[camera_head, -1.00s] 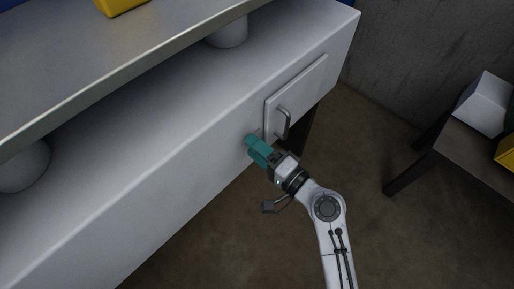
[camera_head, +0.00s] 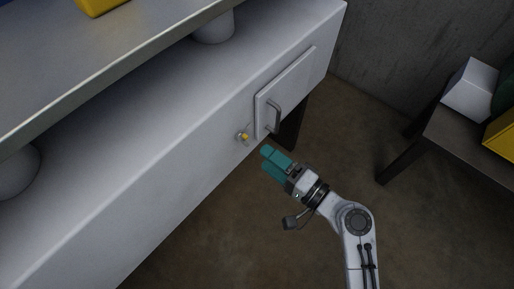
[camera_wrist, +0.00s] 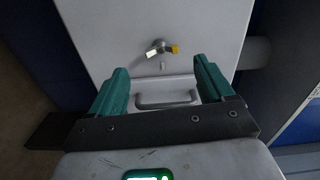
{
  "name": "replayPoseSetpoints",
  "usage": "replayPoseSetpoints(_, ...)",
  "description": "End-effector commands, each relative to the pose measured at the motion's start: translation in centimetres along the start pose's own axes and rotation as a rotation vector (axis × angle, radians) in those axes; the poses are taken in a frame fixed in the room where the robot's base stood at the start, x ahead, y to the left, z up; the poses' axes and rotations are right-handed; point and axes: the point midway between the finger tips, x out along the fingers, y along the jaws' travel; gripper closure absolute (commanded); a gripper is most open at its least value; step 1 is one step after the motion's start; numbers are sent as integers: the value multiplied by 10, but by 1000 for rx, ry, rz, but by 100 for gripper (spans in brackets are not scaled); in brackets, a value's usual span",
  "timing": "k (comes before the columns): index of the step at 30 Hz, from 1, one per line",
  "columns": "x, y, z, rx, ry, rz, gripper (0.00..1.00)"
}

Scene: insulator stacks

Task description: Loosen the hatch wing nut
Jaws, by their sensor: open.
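The wing nut (camera_head: 243,137), with a yellow wing, sits on the white cabinet face just left of the hatch. It also shows in the wrist view (camera_wrist: 160,48), with one pale wing and one yellow wing, beyond my fingertips. The hatch (camera_head: 285,92) is a white panel with a grey bar handle (camera_head: 273,116); the handle shows between my fingers in the wrist view (camera_wrist: 166,100). The hatch looks shut. My gripper (camera_head: 268,158), with teal fingers, is open and empty. It is apart from the wing nut, below and right of it in the head view.
A grey metal ledge (camera_head: 90,65) runs above the white cabinet (camera_head: 130,165). A dark table (camera_head: 470,135) with a white block (camera_head: 471,88) and a yellow object (camera_head: 503,138) stands at the right. The floor (camera_head: 200,245) around my arm is clear.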

Motion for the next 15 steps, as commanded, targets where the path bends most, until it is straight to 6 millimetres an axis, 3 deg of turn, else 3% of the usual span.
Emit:
replayPoseSetpoints(6, -29, 0, 0, 0, 1, 0, 19)
replayPoseSetpoints(15, -36, 0, 0, 0, 0, 0, 19)
